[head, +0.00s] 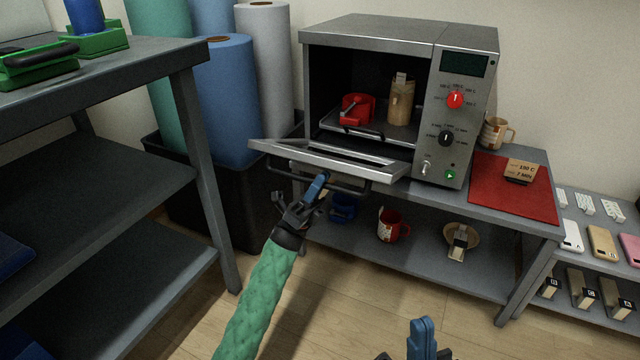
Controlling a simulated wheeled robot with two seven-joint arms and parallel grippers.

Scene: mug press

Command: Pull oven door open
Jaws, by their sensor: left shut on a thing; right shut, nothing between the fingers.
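The grey oven (370,40) stands on a workbench, its front toward me. Its door (330,159) is hinged at the bottom and folded far down, close to level. A dark bar handle (350,188) runs along the door's outer edge. My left gripper (318,184), on the green-sleeved arm, is shut on the handle; its fingertips partly cover the bar. My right gripper (422,335) is shut and empty at the bottom edge of the view, apart from the oven. Inside the oven are a red object (357,108) and a tan bottle-like object (401,103) on a rack.
A red mat (500,199) with a small sign and a patterned mug (494,133) are right of the oven. A red mug (388,226) stands on the shelf below. Tall rolls (225,110) in a black bin and a grey shelf unit (130,60) stand left.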

